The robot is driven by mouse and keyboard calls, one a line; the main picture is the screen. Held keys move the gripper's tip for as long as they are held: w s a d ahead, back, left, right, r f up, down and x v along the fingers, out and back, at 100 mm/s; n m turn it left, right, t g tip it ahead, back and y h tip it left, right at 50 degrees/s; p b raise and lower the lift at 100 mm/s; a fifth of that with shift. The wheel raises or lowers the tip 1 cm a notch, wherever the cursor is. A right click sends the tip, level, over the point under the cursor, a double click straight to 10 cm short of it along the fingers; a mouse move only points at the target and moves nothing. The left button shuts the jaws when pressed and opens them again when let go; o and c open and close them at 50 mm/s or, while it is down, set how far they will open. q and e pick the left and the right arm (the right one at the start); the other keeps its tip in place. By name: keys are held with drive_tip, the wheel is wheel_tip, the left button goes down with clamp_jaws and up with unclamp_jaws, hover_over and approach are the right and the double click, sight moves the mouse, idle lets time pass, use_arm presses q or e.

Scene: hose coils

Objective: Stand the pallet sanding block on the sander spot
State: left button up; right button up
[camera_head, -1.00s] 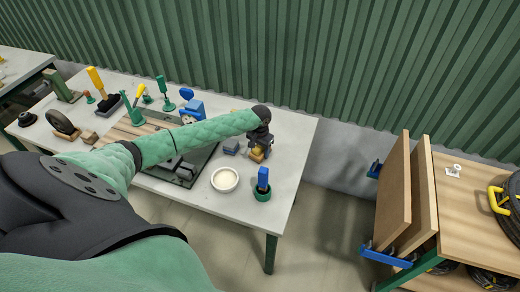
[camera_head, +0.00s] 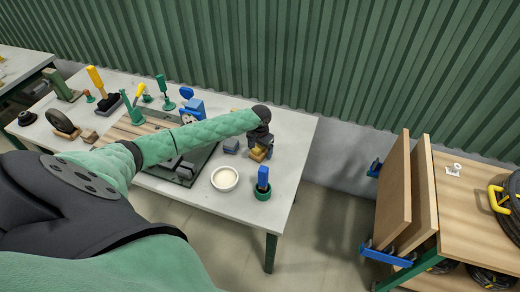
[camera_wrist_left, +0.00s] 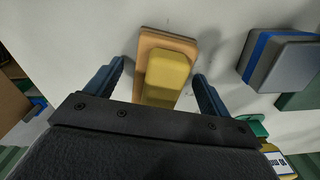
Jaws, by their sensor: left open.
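A block with a yellow top on a flat tan base, apparently the sanding block (camera_wrist_left: 168,72), lies on the white table under my left gripper. It also shows in the head view (camera_head: 257,154), partly hidden by the gripper. My left gripper (camera_head: 264,142) is open above the table's right part. In the left wrist view the fingers of this gripper (camera_wrist_left: 159,70) stand apart on either side of the block, with gaps on both sides. I cannot make out which place is the sander spot. My right gripper is in neither view.
A grey-and-blue block (camera_wrist_left: 279,62) lies close beside; it shows in the head view (camera_head: 231,146). A white bowl (camera_head: 224,179) and a green pot holding a blue-handled tool (camera_head: 263,183) stand nearer the front. A dark mat (camera_head: 204,158) and several tools fill the left. The right rear corner is clear.

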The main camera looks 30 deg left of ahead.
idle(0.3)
use_arm(q)
drive_tip(key=shift+r, duration=0.1)
drive_tip(key=shift+r, duration=0.15)
drive_tip(key=shift+r+p, duration=1.15)
drive_tip(key=shift+r, duration=2.6)
